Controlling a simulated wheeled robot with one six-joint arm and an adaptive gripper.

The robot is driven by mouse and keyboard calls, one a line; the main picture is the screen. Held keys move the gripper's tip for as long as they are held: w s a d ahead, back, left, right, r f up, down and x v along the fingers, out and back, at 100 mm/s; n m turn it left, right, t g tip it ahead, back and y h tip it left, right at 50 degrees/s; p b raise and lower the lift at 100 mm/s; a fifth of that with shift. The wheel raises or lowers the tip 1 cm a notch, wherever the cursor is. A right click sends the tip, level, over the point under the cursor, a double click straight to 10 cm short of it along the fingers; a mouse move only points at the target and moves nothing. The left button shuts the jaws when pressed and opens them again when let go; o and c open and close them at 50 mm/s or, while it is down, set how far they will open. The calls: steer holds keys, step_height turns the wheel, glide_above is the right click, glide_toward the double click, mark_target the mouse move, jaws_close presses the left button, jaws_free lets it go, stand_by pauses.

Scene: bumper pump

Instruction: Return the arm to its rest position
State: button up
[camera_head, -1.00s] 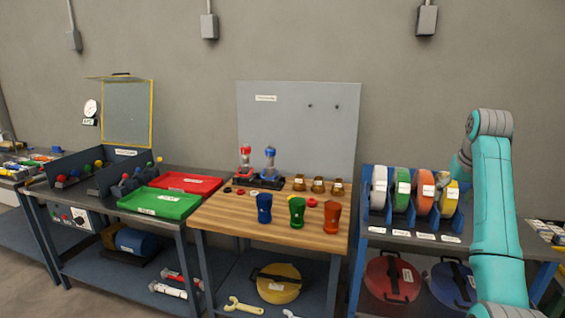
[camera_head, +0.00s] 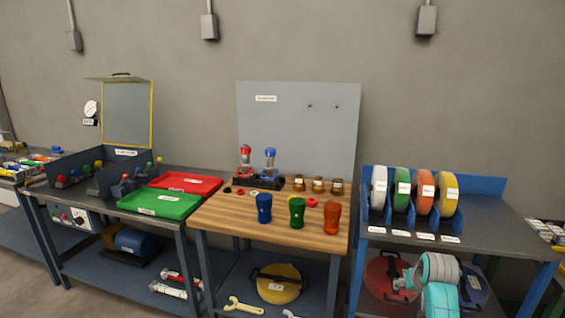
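My teal and grey arm (camera_head: 440,290) is low at the bottom right, in front of the right-hand bench. It covers part of the lower shelf there. A small pale part (camera_head: 402,283) juts out to the left of the arm's top joint, in front of the red round case. I cannot tell whether this is my wrist or my gripper. No fingertips can be made out, and nothing held is visible.
The right bench (camera_head: 490,215) carries white, green, orange and yellow rolls (camera_head: 447,194) in a blue rack. The wooden table (camera_head: 225,215) holds blue, green and orange cups (camera_head: 331,217). A red case (camera_head: 385,275) and a blue case (camera_head: 472,285) lie below the right bench.

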steer(key=s+a+f+t, duration=0.1)
steer(key=s+a+f, duration=0.4)
steer(key=s+f, duration=0.5)
steer(key=s+a+f+t, duration=0.2)
steer(key=s+a+f, duration=0.4)
steer(key=s+f, duration=0.35)
steer(key=s+a+f+n+t, duration=0.1)
steer(key=s+a, duration=0.2)
steer(key=s, duration=0.8)
steer(key=s+a+r+t, duration=0.15)
steer(key=s+r, duration=0.25)
steer(key=s, duration=0.4)
steer(key=s+a+r+n+y, duration=0.1)
steer(key=s+a+r, duration=0.15)
steer(key=s, duration=0.65)
steer(key=s+a+r+t, duration=0.1)
steer(key=s+r, duration=0.4)
steer(key=s, duration=0.3)
steer(key=s+r+t, duration=0.1)
steer(key=s+r, duration=0.5)
steer(key=r, duration=0.2)
steer(key=shift+s+a+r+y, duration=0.15)
steer(key=shift+s+a+y, duration=0.15)
steer(key=shift+a, duration=0.15)
steer(key=shift+t, duration=0.25)
